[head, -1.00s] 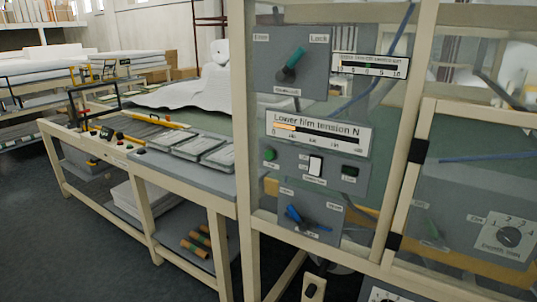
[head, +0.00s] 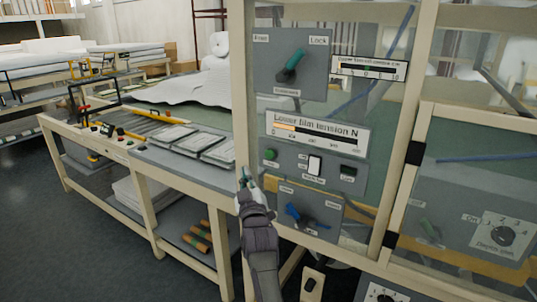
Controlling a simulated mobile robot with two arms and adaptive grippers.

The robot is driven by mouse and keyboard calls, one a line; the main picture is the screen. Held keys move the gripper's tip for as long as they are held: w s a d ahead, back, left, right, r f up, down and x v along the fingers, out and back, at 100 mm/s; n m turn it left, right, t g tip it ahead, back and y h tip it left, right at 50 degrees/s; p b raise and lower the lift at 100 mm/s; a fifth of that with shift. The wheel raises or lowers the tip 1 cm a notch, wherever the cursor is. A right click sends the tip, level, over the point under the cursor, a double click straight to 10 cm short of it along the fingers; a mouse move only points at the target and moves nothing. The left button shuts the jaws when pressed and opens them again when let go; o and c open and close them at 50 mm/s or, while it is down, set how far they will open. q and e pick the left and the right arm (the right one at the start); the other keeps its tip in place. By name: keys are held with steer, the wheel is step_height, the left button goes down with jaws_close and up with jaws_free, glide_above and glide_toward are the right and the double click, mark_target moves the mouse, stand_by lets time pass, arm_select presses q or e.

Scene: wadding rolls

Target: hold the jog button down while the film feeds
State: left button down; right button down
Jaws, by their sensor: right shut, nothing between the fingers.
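The control panel (head: 318,165) on the machine frame carries a green button (head: 270,154) at left, a white rocker switch (head: 314,165) in the middle and a dark green button (head: 348,171) at right. Their small labels are too blurred to tell which is the jog button. My right gripper (head: 246,176) is shut and empty, with its tips in front of the cream post just left of and below the green button. It looks apart from the button, though the depth is hard to judge. A white sheet (head: 188,92) lies on the table behind. My left gripper is not in view.
Above is a grey plate with a teal knob (head: 290,65); below is a blue knob (head: 295,211). The lower film tension gauge (head: 318,132) shows a short orange bar. Cream posts (head: 405,150) frame the panels.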

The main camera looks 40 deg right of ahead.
mark_target(269, 154)
steer(key=shift+d+r, duration=0.1)
steer(key=shift+r, duration=0.15)
steer(key=shift+w+d+b, duration=0.5)
steer(key=shift+w+d, duration=0.05)
steer(key=shift+d, duration=0.8)
steer(key=shift+w+d+b, duration=0.5)
steer(key=shift+w+d, duration=0.1)
steer(key=shift+d, duration=0.8)
steer(key=shift+w+d+b, duration=0.5)
steer(key=shift+w+d, duration=0.05)
steer(key=shift+d, duration=0.8)
steer(key=shift+w+d, duration=0.15)
steer(key=shift+d, duration=0.25)
steer(key=shift+w+d, duration=0.1)
steer(key=shift+d, duration=0.25)
stand_by(1.2)
